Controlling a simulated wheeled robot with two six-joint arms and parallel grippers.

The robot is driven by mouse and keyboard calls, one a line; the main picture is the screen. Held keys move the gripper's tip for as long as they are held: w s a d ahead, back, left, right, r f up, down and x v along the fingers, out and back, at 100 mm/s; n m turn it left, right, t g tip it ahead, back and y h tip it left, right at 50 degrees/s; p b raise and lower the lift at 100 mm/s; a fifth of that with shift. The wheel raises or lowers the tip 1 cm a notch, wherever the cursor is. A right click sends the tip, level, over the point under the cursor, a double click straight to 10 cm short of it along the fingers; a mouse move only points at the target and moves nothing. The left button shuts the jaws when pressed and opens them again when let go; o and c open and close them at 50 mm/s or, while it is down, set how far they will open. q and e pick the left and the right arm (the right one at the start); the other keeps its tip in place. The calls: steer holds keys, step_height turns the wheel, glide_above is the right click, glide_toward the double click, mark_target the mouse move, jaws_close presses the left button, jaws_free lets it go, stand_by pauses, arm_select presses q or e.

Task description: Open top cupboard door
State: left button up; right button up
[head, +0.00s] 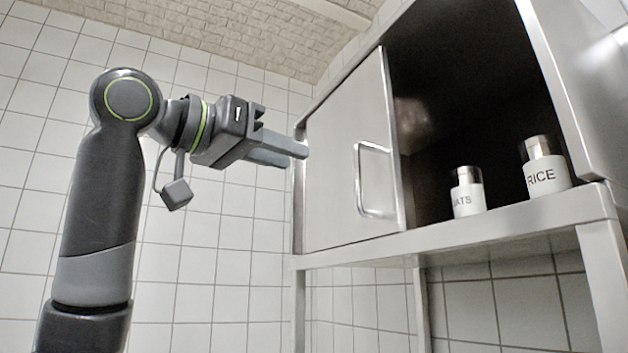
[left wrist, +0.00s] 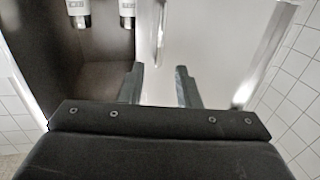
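The top cupboard (head: 470,235) is a steel wall cabinet at the right of the head view. Its door (head: 335,170) is a flat panel covering the left part of the front; the part to its right stands open. A metal loop handle (head: 374,182) sits near the door's right edge. My left gripper (head: 300,150) is at the door's left edge, away from the handle. In the left wrist view its two fingers (left wrist: 160,88) are apart and empty, with the door face (left wrist: 200,50) and its handle (left wrist: 160,35) beyond them. My right gripper is out of view.
Inside the open part stand two white jars with metal lids, one marked OATS (head: 467,196) and one marked RICE (head: 545,172). A white tiled wall (head: 230,260) lies behind my left arm. A steel panel (head: 580,90) bounds the opening at the right.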

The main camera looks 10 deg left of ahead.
arm_select(q)
steer(key=shift+v, duration=1.15)
